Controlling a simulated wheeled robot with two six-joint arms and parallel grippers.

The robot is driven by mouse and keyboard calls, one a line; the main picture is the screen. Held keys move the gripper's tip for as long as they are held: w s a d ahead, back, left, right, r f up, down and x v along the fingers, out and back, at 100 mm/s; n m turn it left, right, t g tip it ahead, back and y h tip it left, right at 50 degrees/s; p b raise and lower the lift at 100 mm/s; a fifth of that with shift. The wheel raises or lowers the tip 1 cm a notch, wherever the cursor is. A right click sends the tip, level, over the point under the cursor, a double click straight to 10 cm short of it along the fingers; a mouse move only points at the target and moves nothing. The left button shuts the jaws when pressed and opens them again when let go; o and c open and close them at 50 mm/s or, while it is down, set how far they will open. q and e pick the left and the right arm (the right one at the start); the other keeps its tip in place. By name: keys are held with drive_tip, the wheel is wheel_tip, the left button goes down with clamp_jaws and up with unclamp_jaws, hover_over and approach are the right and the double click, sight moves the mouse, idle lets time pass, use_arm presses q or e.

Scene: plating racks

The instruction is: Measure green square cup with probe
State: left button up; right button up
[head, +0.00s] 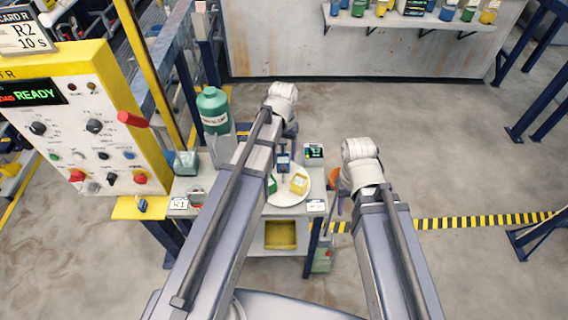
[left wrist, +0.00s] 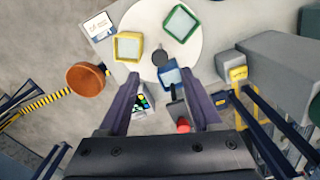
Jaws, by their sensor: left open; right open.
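The green square cup (left wrist: 181,22) sits on a round white plate (left wrist: 205,45) in the left wrist view; in the head view my left arm partly hides the cup (head: 272,185). A yellow square cup (left wrist: 128,47) and a blue square cup (left wrist: 170,75) are near it. My left gripper (left wrist: 160,74) is open, its fingers either side of the blue cup in the picture. A dark rod with a red end (left wrist: 183,125), possibly the probe, shows between the fingers; I cannot tell whether they touch it. My right gripper (head: 341,198) is mostly hidden below its wrist, right of the table.
A small meter with a lit display (head: 314,151) stands behind the plate. An orange round object (left wrist: 85,78) is near the table edge. Open floor lies to the right.

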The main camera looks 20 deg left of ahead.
sight(283, 166)
use_arm(q)
drive_tip(key=shift+f+b, duration=3.35)
drive_tip(key=shift+f, duration=0.25)
clamp_jaws()
